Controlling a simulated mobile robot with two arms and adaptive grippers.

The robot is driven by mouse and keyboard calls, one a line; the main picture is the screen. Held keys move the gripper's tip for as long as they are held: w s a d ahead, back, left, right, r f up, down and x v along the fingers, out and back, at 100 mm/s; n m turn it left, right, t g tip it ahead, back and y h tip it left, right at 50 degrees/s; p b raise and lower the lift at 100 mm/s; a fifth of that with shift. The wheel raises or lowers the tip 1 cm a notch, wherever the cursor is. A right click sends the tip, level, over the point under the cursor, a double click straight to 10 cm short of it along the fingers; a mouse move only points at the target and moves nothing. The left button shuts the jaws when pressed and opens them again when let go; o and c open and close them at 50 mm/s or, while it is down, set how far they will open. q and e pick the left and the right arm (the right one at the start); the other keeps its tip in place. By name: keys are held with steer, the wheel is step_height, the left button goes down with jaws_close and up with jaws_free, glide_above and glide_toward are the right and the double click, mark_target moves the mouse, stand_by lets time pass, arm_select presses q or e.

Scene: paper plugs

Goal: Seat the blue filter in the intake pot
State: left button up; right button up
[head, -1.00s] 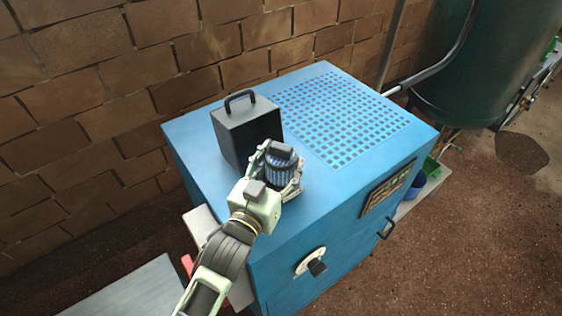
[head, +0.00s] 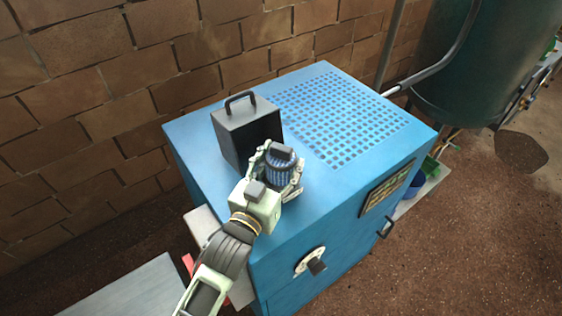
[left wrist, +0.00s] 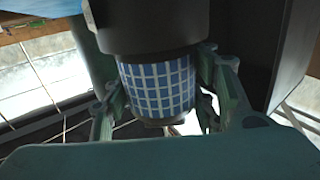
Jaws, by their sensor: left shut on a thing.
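The blue filter (head: 281,172) is a short upright cylinder with a blue-and-white grid side and a dark cap. My left gripper (head: 282,180) is shut around its side, above or at the near left part of the blue cabinet's top. In the left wrist view the blue filter (left wrist: 157,86) sits between the fingers of my left gripper (left wrist: 160,100), under its wide dark cap. I cannot make out the intake pot for certain. The gripper hides what lies under the filter, and I cannot tell whether the filter touches anything below. My right gripper is not in view.
A dark box (head: 240,128) with a top handle and an open side stands just behind the filter. The blue cabinet (head: 310,225) has a perforated grille (head: 340,115) on its top. A brick wall (head: 120,120) runs behind. A green tank (head: 450,70) stands at the right.

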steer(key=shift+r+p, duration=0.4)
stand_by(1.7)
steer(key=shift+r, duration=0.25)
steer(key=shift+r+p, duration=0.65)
steer(key=shift+p, duration=0.25)
stand_by(1.9)
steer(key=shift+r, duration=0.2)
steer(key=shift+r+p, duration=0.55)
steer(key=shift+p, duration=0.2)
stand_by(1.3)
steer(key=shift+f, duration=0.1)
stand_by(0.5)
